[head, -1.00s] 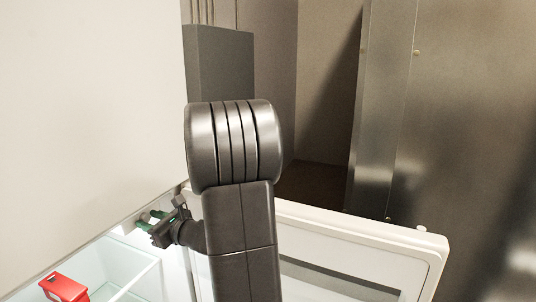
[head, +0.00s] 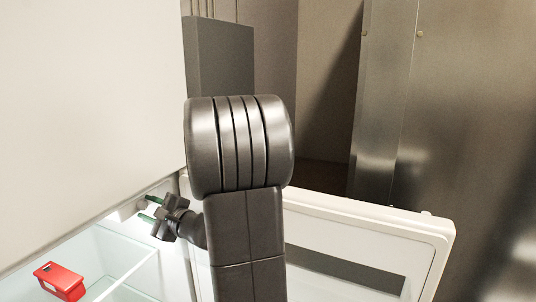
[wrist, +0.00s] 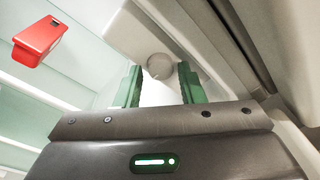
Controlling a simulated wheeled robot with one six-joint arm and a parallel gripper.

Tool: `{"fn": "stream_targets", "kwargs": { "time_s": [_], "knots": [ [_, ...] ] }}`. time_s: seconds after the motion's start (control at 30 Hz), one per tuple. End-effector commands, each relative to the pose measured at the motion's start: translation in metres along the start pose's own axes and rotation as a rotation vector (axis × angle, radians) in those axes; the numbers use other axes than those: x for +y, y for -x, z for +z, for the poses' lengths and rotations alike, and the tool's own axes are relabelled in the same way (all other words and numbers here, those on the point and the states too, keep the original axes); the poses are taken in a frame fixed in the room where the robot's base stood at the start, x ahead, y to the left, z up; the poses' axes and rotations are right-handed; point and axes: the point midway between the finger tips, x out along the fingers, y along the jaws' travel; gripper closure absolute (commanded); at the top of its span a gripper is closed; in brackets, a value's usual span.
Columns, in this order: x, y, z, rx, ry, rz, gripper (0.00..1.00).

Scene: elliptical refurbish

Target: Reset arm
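My gripper (head: 152,209) shows in the head view at the fridge's upper front corner, partly hidden behind my own arm. In the wrist view its two green fingers (wrist: 160,88) stand apart with nothing held between them. A round grey knob-like part (wrist: 159,66) is beyond the fingertips, in line with the gap; I cannot tell how far off it is.
An open fridge with glass shelves (head: 125,262) is at lower left, with a red box (head: 60,281) inside; the box also shows in the wrist view (wrist: 40,38). The fridge's white door (head: 436,238) stands open at right. Metal panels (head: 470,110) stand behind.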

Motion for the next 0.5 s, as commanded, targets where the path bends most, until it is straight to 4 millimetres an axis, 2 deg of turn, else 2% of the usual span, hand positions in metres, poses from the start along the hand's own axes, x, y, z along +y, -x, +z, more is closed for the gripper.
{"fn": "stream_targets", "kwargs": {
  "time_s": [0.03, 0.2, 0.5],
  "knots": [
    [0.000, 0.009, -0.001, 0.001, 0.001, -0.003, 0.65],
    [0.000, 0.023, 0.000, 0.001, -0.002, -0.002, 0.65],
    [0.000, 0.027, 0.000, 0.000, -0.004, 0.000, 0.65]
  ]
}}
